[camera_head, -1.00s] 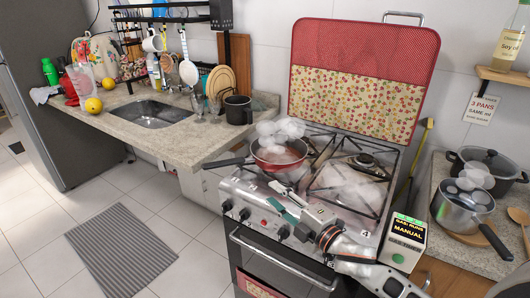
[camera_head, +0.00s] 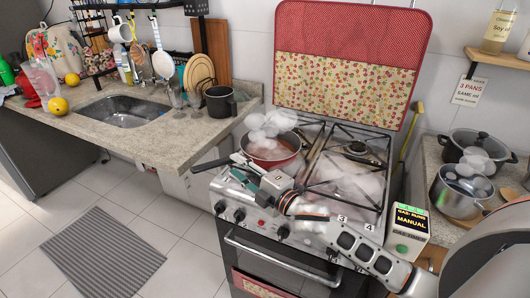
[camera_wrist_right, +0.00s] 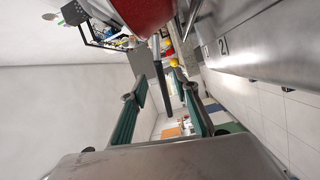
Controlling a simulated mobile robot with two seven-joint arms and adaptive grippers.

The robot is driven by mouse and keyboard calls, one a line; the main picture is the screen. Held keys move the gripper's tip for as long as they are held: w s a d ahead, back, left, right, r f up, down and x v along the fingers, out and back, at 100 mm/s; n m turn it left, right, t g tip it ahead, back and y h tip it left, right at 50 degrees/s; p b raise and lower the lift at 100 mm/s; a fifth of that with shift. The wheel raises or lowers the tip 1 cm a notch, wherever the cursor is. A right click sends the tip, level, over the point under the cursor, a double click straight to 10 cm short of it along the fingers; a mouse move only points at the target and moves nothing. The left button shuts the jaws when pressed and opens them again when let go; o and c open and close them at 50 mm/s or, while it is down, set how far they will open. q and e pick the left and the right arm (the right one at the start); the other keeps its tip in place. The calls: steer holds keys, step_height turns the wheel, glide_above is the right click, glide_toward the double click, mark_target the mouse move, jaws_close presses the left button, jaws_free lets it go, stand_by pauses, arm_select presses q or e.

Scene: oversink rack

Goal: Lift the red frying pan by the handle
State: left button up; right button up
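The red frying pan (camera_head: 284,163) sits on the front left burner of the stove, partly covered by pale steam puffs. Its dark handle (camera_head: 211,165) points left past the stove's edge. My right gripper (camera_head: 240,166) is beside the handle near the pan's rim, at the stove's front left. In the right wrist view the pan's red underside (camera_wrist_right: 146,14) is at the top, and the dark handle (camera_wrist_right: 162,88) runs between the two spread teal fingers (camera_wrist_right: 167,100). The fingers look apart from the handle. My left gripper is not in view.
The stove (camera_head: 300,240) has a raised red and floral cover (camera_head: 345,85) behind. Pots (camera_head: 462,190) stand on the right counter, near a small sign box (camera_head: 408,230). The floor left is mostly clear.

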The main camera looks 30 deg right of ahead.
mark_target(230, 161)
steer(key=x, duration=0.2)
steer(key=shift+w+a, duration=0.1)
steer(key=shift+w, duration=0.15)
steer(key=shift+w+a, duration=0.1)
steer(key=shift+w, duration=0.15)
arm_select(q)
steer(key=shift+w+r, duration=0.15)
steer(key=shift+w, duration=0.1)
arm_select(e)
steer(key=shift+c, duration=0.4)
jaws_close()
steer(key=shift+r, duration=0.15)
steer(key=shift+r, duration=0.1)
